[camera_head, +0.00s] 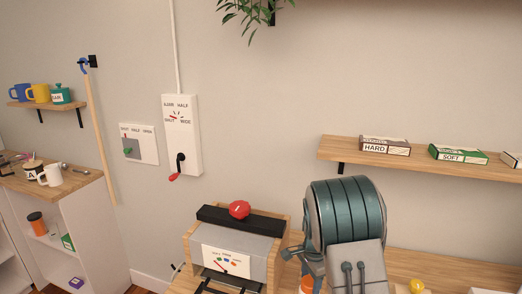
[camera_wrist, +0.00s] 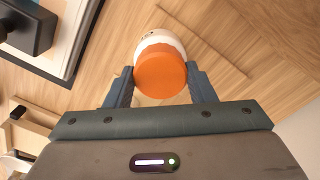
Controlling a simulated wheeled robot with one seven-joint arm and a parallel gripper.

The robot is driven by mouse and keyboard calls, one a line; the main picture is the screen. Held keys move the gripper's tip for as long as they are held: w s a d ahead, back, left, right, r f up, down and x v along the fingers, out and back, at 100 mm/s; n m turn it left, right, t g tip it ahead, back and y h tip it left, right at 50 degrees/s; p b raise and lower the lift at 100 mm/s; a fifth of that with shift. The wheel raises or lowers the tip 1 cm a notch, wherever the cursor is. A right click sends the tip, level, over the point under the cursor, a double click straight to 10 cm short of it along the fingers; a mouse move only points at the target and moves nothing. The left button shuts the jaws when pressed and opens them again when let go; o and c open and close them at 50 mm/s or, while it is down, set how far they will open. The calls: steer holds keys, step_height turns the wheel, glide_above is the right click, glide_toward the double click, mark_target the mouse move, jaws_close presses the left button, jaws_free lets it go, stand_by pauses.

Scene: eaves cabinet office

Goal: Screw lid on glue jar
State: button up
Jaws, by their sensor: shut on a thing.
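My gripper (camera_wrist: 160,84) is shut on the orange lid (camera_wrist: 161,70), with one dark finger on each side. Just beyond the lid in the wrist view is the white glue jar (camera_wrist: 158,37), standing on a wooden surface. The lid covers most of the jar, and the wrist view looks along the lid from above. I cannot tell whether lid and jar touch or whether the thread has caught. In the head view the orange lid (camera_head: 306,284) shows at the bottom edge, beside my arm. The jar itself is not clear there.
A wooden box with a dial panel (camera_head: 226,262) and red knob (camera_head: 239,209) stands left of my arm. A wall shelf (camera_head: 328,149) holds several small boxes. A wall switch with a red-handled crank (camera_head: 180,165) is further left. Bare wood surrounds the jar.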

steer(key=m+p, duration=0.1)
steer(key=m, duration=0.3)
steer(key=shift+r+p, duration=0.1)
steer(key=shift+p, duration=0.25)
steer(key=shift+m, duration=1)
steer(key=shift+m+p, duration=1)
steer(key=o, duration=1.2)
steer(key=shift+f+b, duration=0.2)
steer(key=shift+b, duration=0.15)
steer(key=shift+c, duration=0.2)
steer(key=shift+r, duration=0.15)
